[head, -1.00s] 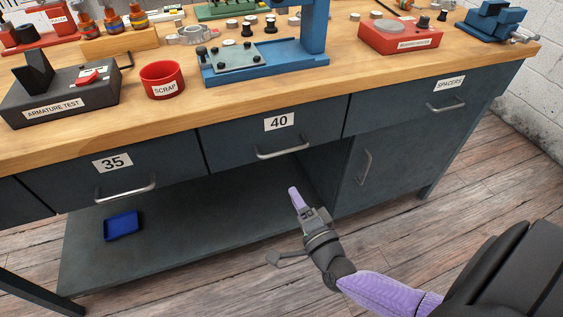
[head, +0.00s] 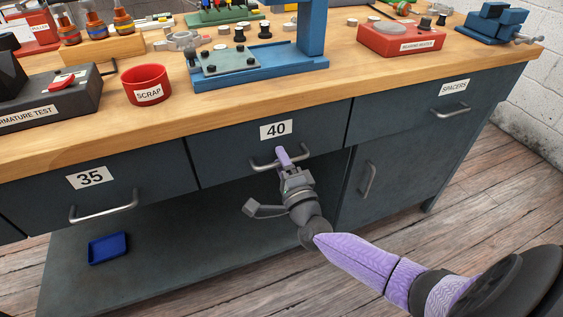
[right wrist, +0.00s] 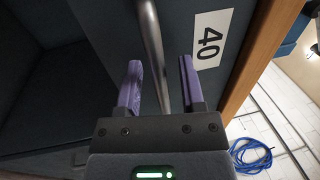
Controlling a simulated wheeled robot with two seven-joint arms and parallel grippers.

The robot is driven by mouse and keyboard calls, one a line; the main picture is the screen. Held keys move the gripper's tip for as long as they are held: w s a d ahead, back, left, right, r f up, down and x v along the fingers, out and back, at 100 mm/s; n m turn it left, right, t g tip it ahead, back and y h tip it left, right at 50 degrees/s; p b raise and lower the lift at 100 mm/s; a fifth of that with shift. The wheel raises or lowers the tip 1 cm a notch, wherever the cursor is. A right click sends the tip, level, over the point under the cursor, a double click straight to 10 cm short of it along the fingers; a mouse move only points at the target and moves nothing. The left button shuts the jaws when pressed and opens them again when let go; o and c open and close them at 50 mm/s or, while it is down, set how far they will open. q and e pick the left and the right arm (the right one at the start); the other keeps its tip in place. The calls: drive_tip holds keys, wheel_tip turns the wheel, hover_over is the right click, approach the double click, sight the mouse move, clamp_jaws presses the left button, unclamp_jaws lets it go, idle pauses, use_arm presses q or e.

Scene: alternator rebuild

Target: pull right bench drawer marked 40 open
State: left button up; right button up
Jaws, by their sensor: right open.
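The drawer marked 40 (head: 230,150) is shut in the middle of the bench front, with its white label above a silver bar handle (head: 262,164). My right gripper (head: 283,156) is at this handle in the head view. In the right wrist view, the two purple fingers of the gripper (right wrist: 159,85) are apart. The handle bar (right wrist: 151,40) runs between them, with a gap visible on each side, so it is not gripped. The label 40 (right wrist: 210,40) shows sideways beyond the right finger. My left gripper is not in view.
Drawer 35 (head: 125,172) is to the left and the SPACERS drawer (head: 400,112) to the right, both shut. A blue tray (head: 108,248) lies on the open lower shelf. A cupboard handle (head: 368,180) is right of my gripper. The wooden benchtop (head: 340,75) overhangs the drawers.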

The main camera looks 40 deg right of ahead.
clamp_jaws()
idle(0.9)
idle(0.4)
